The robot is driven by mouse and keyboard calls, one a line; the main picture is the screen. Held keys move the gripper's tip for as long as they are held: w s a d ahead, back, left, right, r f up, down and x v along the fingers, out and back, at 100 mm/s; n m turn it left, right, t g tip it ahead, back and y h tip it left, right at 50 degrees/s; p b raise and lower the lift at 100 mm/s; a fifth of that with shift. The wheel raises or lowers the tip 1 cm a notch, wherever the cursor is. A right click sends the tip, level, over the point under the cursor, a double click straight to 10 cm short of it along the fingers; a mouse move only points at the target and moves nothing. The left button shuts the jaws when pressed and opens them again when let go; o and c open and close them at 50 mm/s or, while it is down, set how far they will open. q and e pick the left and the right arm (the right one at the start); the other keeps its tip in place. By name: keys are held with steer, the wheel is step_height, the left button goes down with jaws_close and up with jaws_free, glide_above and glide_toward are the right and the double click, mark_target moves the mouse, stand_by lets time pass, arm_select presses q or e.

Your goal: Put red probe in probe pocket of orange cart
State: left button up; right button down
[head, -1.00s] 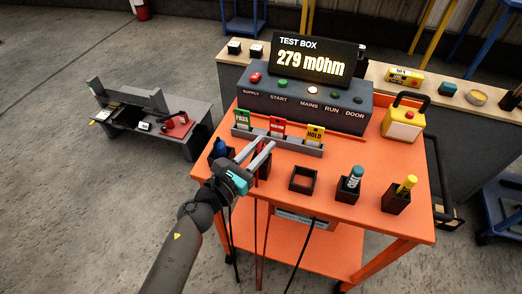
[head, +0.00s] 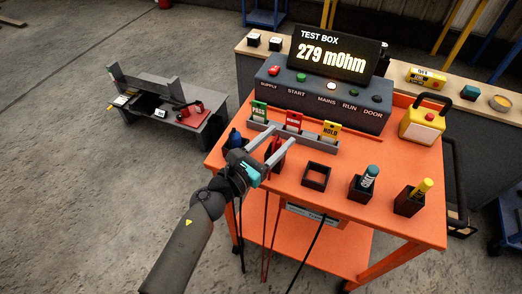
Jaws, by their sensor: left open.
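The orange cart (head: 330,233) carries a row of small dark pockets along its near side. A red item (head: 277,153), which looks like the red probe, shows between and behind my left gripper's fingers at the second spot from the left. How it sits there is partly hidden by the fingers. My left gripper (head: 283,138) is open, with its fingers reaching over that spot. I cannot tell whether they touch the red item. An empty square pocket (head: 316,177) stands to the right of it. My right gripper is not in view.
A teal-topped item (head: 370,174) and a yellow one (head: 422,188) stand in pockets to the right. A tag rack (head: 310,139) and the test box (head: 318,101) stand behind. Leads hang off the near edge. A grey bench (head: 190,128) stands to the left.

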arm_select(q)
steer(key=b+v, duration=0.1)
steer(key=v, duration=1.1)
steer(key=s+a+f+n+g+y, duration=0.1)
steer(key=s+a+f+n+y, duration=0.15)
steer(key=f+n, duration=0.6)
steer(key=s+a+f+n+g+y, duration=0.2)
steer(key=a+f+n+y, duration=0.1)
steer(key=f+n, duration=0.55)
steer(key=s+a+f+n+g+y, duration=0.1)
steer(key=s+a+f+n+y, duration=0.15)
steer(key=f+n, duration=0.55)
steer(key=s+a+f+n+g+y, duration=0.1)
steer(key=s+f+n+g, duration=0.3)
steer(key=s+f+n, duration=0.4)
steer(key=s+a+f+n+g+y, duration=0.1)
steer(key=s+f+n+g, duration=0.4)
steer(key=s+f, duration=0.5)
steer(key=s+a+n, duration=0.1)
steer(key=s+n, duration=0.1)
steer(key=s, duration=0.5)
steer(key=shift+s+a+f+n+g+y, duration=0.2)
steer(key=shift+a+f+n+g+y, duration=0.1)
steer(key=shift+f+n, duration=0.1)
